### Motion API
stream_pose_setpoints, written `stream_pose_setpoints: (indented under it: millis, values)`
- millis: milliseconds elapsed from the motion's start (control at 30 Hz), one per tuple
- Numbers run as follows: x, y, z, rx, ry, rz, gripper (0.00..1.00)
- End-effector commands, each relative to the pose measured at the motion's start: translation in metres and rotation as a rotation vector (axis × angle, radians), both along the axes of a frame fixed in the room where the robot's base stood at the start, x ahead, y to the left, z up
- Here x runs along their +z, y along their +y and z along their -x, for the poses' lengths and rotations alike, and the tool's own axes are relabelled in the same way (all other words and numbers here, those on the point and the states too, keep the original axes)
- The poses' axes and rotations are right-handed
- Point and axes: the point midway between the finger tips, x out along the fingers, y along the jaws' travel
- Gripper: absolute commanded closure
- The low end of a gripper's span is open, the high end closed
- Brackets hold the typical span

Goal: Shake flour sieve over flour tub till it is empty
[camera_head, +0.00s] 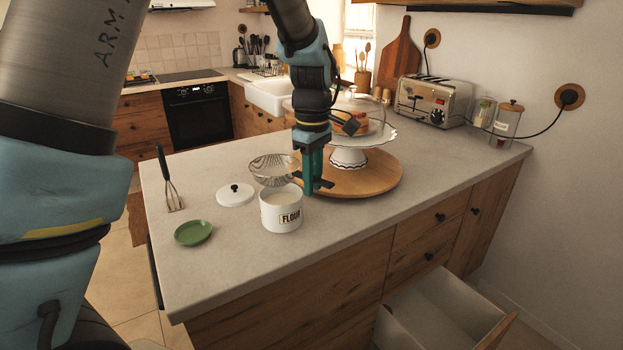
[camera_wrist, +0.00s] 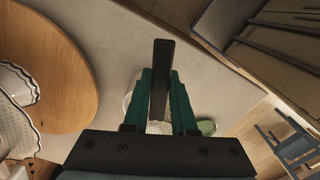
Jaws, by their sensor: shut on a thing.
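The flour sieve (camera_head: 272,168), a round metal mesh bowl, is above the white flour tub (camera_head: 278,214), which stands open on the counter with a FLOUR label. The sieve bowl is slightly left of the tub's centre and appears just above its rim. My gripper (camera_head: 316,184) is shut on the sieve's dark handle (camera_wrist: 160,80), right of the tub. In the wrist view a bit of mesh shows between the fingers; the tub is mostly hidden behind them. I cannot tell how much flour is in the sieve. The white tub lid (camera_head: 235,196) lies left of the tub.
A round wooden board (camera_head: 375,180) with a white cake stand (camera_head: 348,158) is close right of my gripper. A drawer (camera_head: 440,310) stands open below the front edge.

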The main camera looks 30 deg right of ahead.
Motion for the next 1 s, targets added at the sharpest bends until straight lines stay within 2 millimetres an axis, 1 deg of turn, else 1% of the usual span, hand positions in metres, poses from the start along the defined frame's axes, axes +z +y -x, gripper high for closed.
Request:
stream_pose_setpoints:
  millis: [267,833,1000]
  values:
    - [0.003,0.000,0.000,0.000,0.000,0.001,1.00]
    - [0.046,0.000,0.000,0.000,0.000,0.001,1.00]
    - [0.052,0.000,0.000,0.000,0.000,0.001,1.00]
